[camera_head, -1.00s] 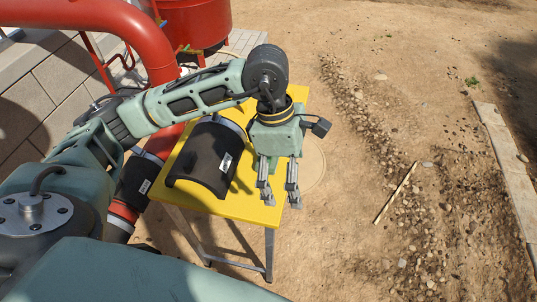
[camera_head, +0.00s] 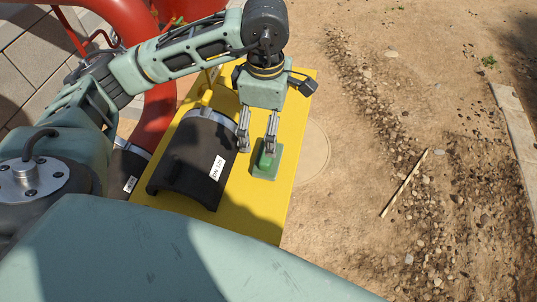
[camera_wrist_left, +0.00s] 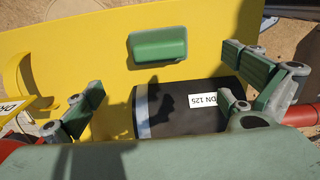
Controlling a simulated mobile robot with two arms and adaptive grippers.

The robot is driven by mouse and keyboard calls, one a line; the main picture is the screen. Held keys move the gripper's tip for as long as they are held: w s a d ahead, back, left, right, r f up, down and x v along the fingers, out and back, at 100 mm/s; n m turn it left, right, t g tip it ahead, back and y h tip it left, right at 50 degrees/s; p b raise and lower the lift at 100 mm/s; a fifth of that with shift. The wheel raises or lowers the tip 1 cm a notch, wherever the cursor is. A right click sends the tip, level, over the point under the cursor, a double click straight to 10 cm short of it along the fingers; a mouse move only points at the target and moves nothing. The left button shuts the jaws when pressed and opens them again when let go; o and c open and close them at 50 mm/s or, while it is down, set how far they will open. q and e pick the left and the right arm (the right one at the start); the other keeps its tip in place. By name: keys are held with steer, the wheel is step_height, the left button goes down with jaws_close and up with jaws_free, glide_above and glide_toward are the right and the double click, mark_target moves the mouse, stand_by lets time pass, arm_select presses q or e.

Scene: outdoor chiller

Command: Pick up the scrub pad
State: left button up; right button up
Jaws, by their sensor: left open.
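The scrub pad (camera_head: 265,173) is a small green block with a raised grip, lying on the yellow table (camera_head: 251,211) near its right edge. It also shows in the left wrist view (camera_wrist_left: 158,45), at the top centre on the yellow surface. My left gripper (camera_head: 257,150) is open and points down over the table, its fingertips by the pad's far left side. In the left wrist view its fingers (camera_wrist_left: 165,80) are spread wide with nothing between them, and the pad shows beyond them. My right gripper is not in view.
A black half-pipe shell (camera_head: 192,157) labelled "DN 125" lies on the table just left of the pad, close to my left gripper. A large red pipe (camera_head: 157,112) runs behind on the left. Open gravel ground (camera_head: 370,150) lies to the right.

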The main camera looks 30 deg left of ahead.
mark_target(264, 168)
arm_select(q)
step_height(264, 168, down, 5)
steer(key=b, duration=0.3)
steer(key=shift+r+b, duration=0.15)
steer(key=shift+b, duration=0.2)
steer(key=shift+w, duration=0.1)
steer(key=shift+f, duration=0.75)
steer(key=f, duration=0.2)
steer(key=f+p, duration=0.1)
steer(key=f, duration=0.2)
steer(key=shift+d+f, duration=0.2)
steer(key=shift+f, duration=0.5)
steer(key=c, duration=1.4)
steer(key=shift+c, duration=0.2)
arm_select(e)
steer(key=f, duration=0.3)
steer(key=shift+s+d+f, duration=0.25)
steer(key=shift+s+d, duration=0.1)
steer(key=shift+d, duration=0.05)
arm_select(q)
steer(key=shift+r, duration=0.1)
